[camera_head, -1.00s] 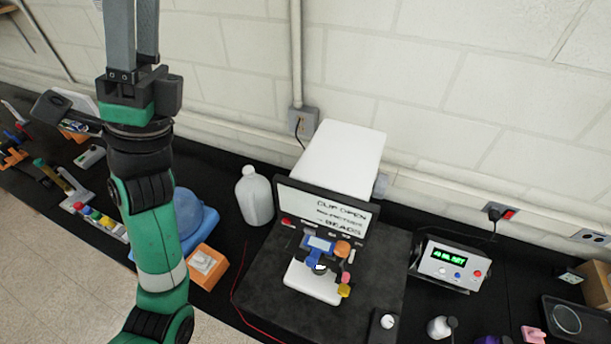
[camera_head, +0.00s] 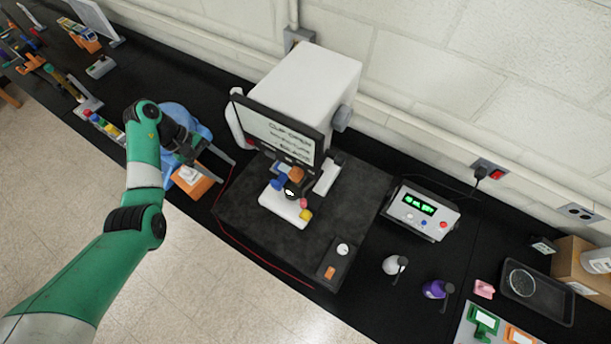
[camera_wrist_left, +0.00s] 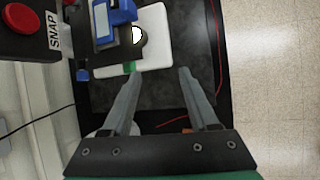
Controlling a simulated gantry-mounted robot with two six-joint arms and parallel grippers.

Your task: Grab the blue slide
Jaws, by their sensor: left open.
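No separate blue slide can be made out for certain. A blue part (camera_head: 278,182) sits on the small white-based microscope (camera_head: 284,206) on the dark mat. In the left wrist view a blue-framed piece (camera_wrist_left: 116,14) shows above the white base (camera_wrist_left: 155,40); I cannot tell whether it is the slide or part of the microscope. A board with a green-framed piece (camera_head: 484,322) and an orange-framed piece (camera_head: 519,336) is cut off at the lower right. My left gripper (camera_head: 228,170) is open and empty, left of the microscope; its fingers (camera_wrist_left: 159,76) point toward the base. My right gripper is not in view.
A screen (camera_head: 280,128) on a large white box (camera_head: 312,85) stands behind the microscope. A control box (camera_head: 423,212) and bottles (camera_head: 395,264) stand right. A red wire (camera_head: 262,262) runs along the mat's edge.

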